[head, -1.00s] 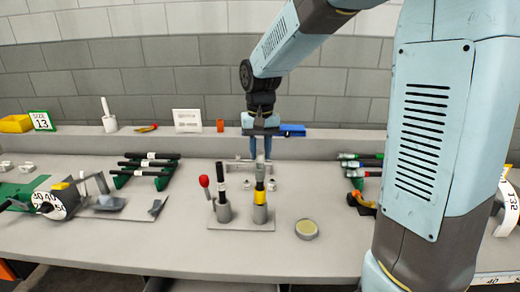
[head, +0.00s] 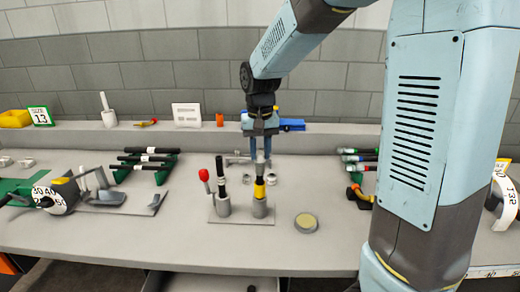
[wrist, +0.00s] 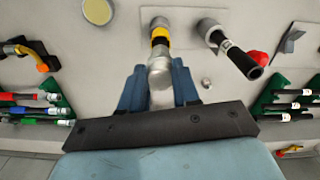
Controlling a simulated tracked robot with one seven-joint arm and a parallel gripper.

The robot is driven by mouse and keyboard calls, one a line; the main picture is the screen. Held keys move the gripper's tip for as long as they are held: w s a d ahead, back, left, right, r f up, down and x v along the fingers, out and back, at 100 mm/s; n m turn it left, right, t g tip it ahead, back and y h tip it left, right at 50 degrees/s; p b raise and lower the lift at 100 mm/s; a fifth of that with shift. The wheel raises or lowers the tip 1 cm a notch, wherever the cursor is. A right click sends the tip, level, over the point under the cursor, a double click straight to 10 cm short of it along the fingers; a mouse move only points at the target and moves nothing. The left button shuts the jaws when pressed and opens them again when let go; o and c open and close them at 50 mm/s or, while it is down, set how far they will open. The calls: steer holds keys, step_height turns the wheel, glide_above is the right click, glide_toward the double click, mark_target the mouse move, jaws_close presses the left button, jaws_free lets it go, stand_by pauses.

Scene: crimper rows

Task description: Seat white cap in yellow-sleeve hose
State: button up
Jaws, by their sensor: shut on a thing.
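The yellow-sleeve hose (head: 259,188) stands upright in a grey holder on a small plate, its black upper end above the yellow band. It also shows in the wrist view (wrist: 160,38). My gripper (head: 259,154) is directly above it, pointing down. In the wrist view, my gripper (wrist: 158,80) is shut on a pale cap (wrist: 160,74), which lines up with the hose's end. The fingers partly hide the cap. I cannot tell whether the cap only touches the hose or is inside it.
A second black hose (head: 221,186) and a red-knobbed rod (head: 204,176) stand close left of the yellow-sleeve hose. A round yellowish dish (head: 306,223) lies at right. Racks of hoses (head: 145,162) stand behind left, and a dial device (head: 52,195) at far left.

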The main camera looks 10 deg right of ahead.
mark_target(260, 154)
steer(key=shift+f, duration=0.15)
steer(key=o, duration=1.1)
step_height(260, 154, up, 14)
steer(key=shift+f, duration=0.15)
steer(key=s+d+t, duration=0.2)
steer(key=s+d, duration=0.2)
steer(key=s, duration=0.3)
steer(key=s+d+f+t, duration=0.1)
steer(key=s+d, duration=0.3)
steer(key=s, duration=0.3)
steer(key=s+d+f+t, duration=0.1)
steer(key=s+d+t, duration=0.1)
steer(key=s+d, duration=0.2)
steer(key=shift+s+d+t, duration=0.15)
steer(key=shift+s, duration=0.65)
steer(key=shift+s+d+t, duration=0.1)
steer(key=shift+s+t, duration=0.05)
steer(key=shift+s, duration=0.65)
